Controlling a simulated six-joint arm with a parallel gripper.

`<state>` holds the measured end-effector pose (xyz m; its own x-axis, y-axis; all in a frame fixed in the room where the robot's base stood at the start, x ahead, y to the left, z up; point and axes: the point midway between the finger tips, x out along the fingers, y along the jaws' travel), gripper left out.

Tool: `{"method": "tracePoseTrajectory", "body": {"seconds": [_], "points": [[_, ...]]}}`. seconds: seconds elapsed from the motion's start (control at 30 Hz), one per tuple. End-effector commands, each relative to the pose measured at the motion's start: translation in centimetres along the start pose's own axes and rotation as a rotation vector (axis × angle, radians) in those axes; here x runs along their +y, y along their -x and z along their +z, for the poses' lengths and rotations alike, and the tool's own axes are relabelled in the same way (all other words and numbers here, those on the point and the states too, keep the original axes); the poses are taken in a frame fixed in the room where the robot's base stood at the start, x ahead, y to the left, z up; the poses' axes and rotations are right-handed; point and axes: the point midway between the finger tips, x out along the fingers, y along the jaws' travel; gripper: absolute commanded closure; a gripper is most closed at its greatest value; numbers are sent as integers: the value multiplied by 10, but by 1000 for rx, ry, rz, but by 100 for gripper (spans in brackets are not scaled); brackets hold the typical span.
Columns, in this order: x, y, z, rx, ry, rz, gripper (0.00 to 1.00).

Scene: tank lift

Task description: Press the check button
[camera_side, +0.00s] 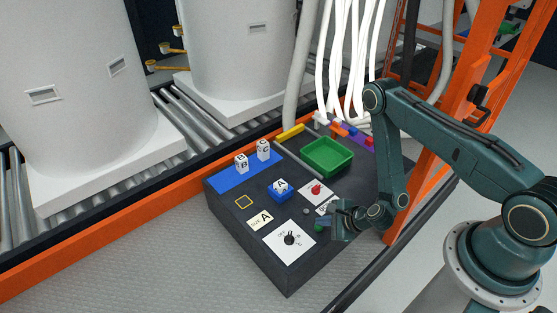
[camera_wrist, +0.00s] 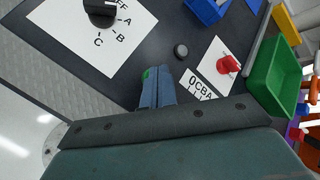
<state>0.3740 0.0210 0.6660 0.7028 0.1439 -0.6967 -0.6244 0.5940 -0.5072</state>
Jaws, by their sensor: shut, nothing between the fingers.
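A green button (camera_side: 319,227) sits near the front right edge of the dark console (camera_side: 260,250). In the wrist view only a green sliver (camera_wrist: 148,73) of it shows, the rest hidden by my fingers. My gripper (camera_side: 332,222) is shut and empty, its fingertips right at the green button. The fingers (camera_wrist: 158,76) lie together in the wrist view. I cannot tell whether they touch the button. A small grey round knob (camera_wrist: 181,50) is close by, also in the side view (camera_side: 306,211). No label saying "check" is readable.
A black dial (camera_side: 289,238) stands on a white plate. A red switch (camera_side: 316,188) is behind my gripper. An orange post (camera_side: 425,180) is to the right.

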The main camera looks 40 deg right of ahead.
Motion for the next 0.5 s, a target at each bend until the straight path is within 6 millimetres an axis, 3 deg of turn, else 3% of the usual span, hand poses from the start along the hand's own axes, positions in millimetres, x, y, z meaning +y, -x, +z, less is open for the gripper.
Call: {"method": "tracePoseTrajectory", "body": {"seconds": [0.5], "points": [[4, -6, -4, 0, 1, 0, 100]]}}
